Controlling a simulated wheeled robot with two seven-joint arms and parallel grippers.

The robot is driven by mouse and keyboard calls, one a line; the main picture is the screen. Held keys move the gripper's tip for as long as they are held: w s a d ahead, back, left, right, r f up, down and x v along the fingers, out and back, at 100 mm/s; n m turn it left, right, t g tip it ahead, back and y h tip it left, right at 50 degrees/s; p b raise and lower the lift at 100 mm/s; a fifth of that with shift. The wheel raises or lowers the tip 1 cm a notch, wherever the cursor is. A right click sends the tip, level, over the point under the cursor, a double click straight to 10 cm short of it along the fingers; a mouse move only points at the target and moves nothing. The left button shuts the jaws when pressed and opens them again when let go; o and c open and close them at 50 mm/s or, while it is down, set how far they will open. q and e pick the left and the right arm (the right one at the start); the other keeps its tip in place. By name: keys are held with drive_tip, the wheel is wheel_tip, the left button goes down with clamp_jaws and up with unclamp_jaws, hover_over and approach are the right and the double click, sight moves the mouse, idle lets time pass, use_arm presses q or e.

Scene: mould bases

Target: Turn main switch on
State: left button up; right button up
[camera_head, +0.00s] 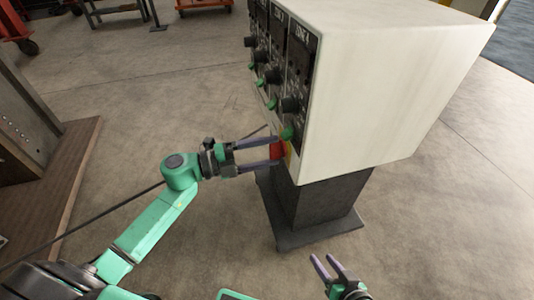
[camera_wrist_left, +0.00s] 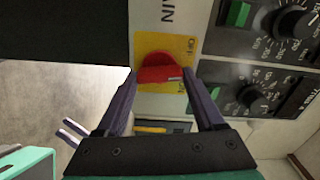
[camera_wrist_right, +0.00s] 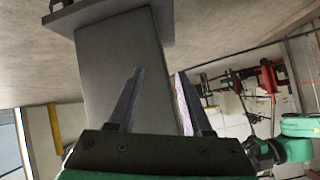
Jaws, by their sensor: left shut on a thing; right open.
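The main switch is a red knob (camera_head: 277,150) on a yellow plate at the lower front of the control cabinet (camera_head: 385,95). It also shows in the left wrist view (camera_wrist_left: 160,68), with its yellow plate (camera_wrist_left: 184,48) behind it. My left gripper (camera_head: 276,152) has its two fingers on either side of the red knob and is shut on it. In the left wrist view the fingertips (camera_wrist_left: 162,74) flank the knob. My right gripper (camera_head: 331,264) is open and empty, low in front of the cabinet's pedestal; its fingers also show in the right wrist view (camera_wrist_right: 160,78).
Black control panels (camera_head: 285,60) with several dark knobs and green switches sit above the red knob. The cabinet stands on a dark pedestal (camera_head: 312,205). A brown wooden board (camera_head: 75,170) lies at the left. The floor (camera_head: 190,90) between is clear.

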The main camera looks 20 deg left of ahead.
use_arm(q)
drive_tip(key=shift+f+m+b, duration=0.3)
drive_tip(key=shift+m+b, duration=0.2)
drive_tip(key=shift+m, duration=0.5)
drive_tip(key=shift+m+b, duration=0.3)
drive_tip(key=shift+m, duration=0.2)
drive_tip(key=shift+m+b, duration=0.6)
drive_tip(key=shift+m, duration=0.2)
drive_tip(key=shift+m+b, duration=2.5)
drive_tip(key=shift+m, duration=0.5)
use_arm(e)
wheel_tip(320, 180, down, 8)
drive_tip(key=a+m+t, duration=0.1)
drive_tip(key=t, duration=0.2)
drive_tip(key=shift+a+f+y, duration=0.2)
drive_tip(key=shift+a+y, duration=0.1)
drive_tip(key=shift+s+f, duration=0.1)
use_arm(q)
drive_tip(key=shift+r+m, duration=0.1)
drive_tip(key=shift+m, duration=0.2)
drive_tip(key=o, duration=1.4)
use_arm(e)
drive_tip(key=shift+t, duration=0.7)
drive_tip(key=w+r, duration=0.3)
